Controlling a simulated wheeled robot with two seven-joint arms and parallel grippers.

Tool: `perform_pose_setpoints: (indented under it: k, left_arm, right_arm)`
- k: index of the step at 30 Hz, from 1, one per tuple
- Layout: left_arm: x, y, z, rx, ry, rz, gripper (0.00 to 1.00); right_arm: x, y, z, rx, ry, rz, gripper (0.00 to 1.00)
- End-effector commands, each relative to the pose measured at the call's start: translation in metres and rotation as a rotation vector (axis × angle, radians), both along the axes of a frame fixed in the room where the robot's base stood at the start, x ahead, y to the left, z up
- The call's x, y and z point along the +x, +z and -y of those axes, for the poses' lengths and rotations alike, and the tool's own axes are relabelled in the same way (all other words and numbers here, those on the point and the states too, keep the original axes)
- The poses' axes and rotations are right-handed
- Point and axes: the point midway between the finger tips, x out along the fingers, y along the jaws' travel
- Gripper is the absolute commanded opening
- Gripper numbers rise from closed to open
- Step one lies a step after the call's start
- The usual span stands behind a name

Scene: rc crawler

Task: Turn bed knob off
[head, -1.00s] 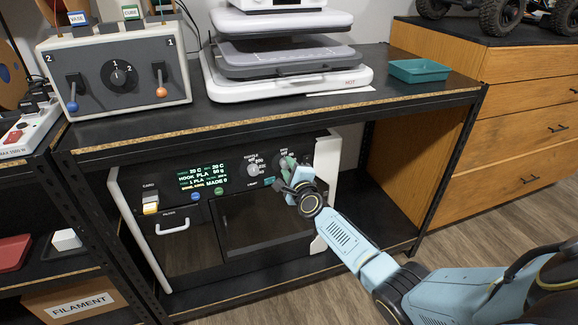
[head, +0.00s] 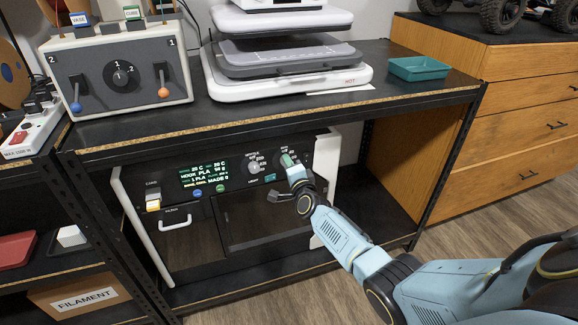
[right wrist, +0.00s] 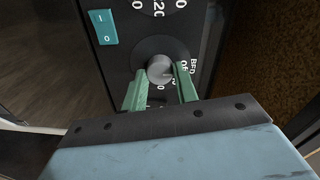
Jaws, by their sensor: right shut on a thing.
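The bed knob (right wrist: 160,69) is a small round grey knob on a dark dial with white markings, at the right of the printer's front panel. In the right wrist view it sits between the green fingertips of my right gripper (right wrist: 160,88), which is shut on it. In the head view my right gripper (head: 288,162) reaches the panel and largely hides this knob. The printer (head: 140,207) stands on the shelf under the table. Its lit screen (head: 204,172) shows green and white text. My left gripper is not in view.
The nozzle knob (head: 253,167) is just left of my right gripper. A teal switch marked I and O (right wrist: 103,27) is on the same panel. The black table (head: 425,93) overhangs the printer, with a control box (head: 120,75) and teal tray (head: 419,69) on top.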

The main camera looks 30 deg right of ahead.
Motion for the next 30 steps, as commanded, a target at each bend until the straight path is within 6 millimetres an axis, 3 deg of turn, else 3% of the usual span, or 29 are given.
perform_pose_setpoints:
  k: [10,11,16,27,30]
  left_arm:
    - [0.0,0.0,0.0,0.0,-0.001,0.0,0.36]
    - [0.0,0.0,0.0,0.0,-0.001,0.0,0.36]
    - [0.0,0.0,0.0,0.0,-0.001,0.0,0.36]
    - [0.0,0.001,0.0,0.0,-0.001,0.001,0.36]
    - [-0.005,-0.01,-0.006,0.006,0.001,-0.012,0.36]
  right_arm:
    - [0.0,0.0,0.0,-0.006,0.001,-0.002,0.07]
    - [0.0,0.0,0.0,-0.006,0.001,-0.002,0.31]
    - [0.0,0.0,0.0,-0.005,0.0,-0.001,0.51]
    - [-0.003,0.0,-0.001,-0.004,0.0,-0.002,0.51]
    - [-0.008,0.001,-0.002,-0.003,0.0,-0.002,0.51]
